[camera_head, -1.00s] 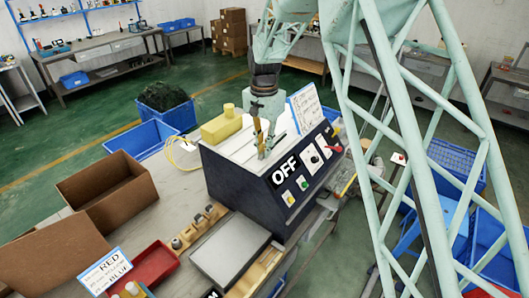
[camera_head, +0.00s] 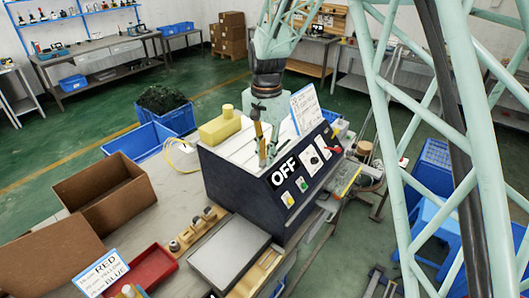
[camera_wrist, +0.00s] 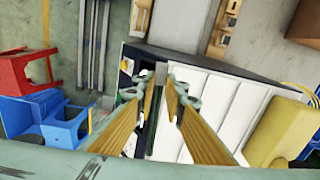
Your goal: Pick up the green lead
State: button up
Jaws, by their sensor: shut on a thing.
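My gripper (camera_head: 261,150) has yellow-brown fingers and points down over the white top of the dark machine (camera_head: 235,178) marked OFF. In the wrist view its fingertips (camera_wrist: 164,78) are close together, with a thin grey-dark strip between them. A small green piece (camera_head: 271,150) shows right beside the fingertips in the head view. It may be the green lead, but it is too small to tell its shape. The fingers hide part of it, and I cannot tell whether it touches the machine top.
A yellow block (camera_head: 220,126) stands on the machine's left rear, also in the wrist view (camera_wrist: 287,131). A white sign (camera_head: 305,108) stands to the right. A blue crate (camera_head: 178,117) holds a dark green heap. Cardboard boxes and a red tray (camera_head: 143,272) lie on the front left.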

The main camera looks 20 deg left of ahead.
jog(key=s+d+b, duration=0.1)
jog(key=s+d, duration=0.2)
jog(key=s, duration=0.4)
jog(key=shift+s+d+r, duration=0.2)
jog(key=shift+d+r, duration=0.2)
dwell(0.4)
jog(key=w+d+f+n+b, duration=0.1)
jog(key=d+f+b, duration=0.3)
jog(key=d+f, duration=0.6)
jog(key=w+d+f+n+b, duration=0.1)
jog(key=w+d+f+b, duration=0.3)
jog(key=d+f, duration=0.7)
jog(key=w+d+f+b, duration=0.3)
jog(key=d+f, duration=0.7)
jog(key=d, duration=1)
jog(key=shift+w+f+n+b, duration=0.15)
jog(key=shift+f+n+b, duration=0.2)
jog(key=shift+n+b, duration=0.05)
jog(key=shift+d, duration=0.1)
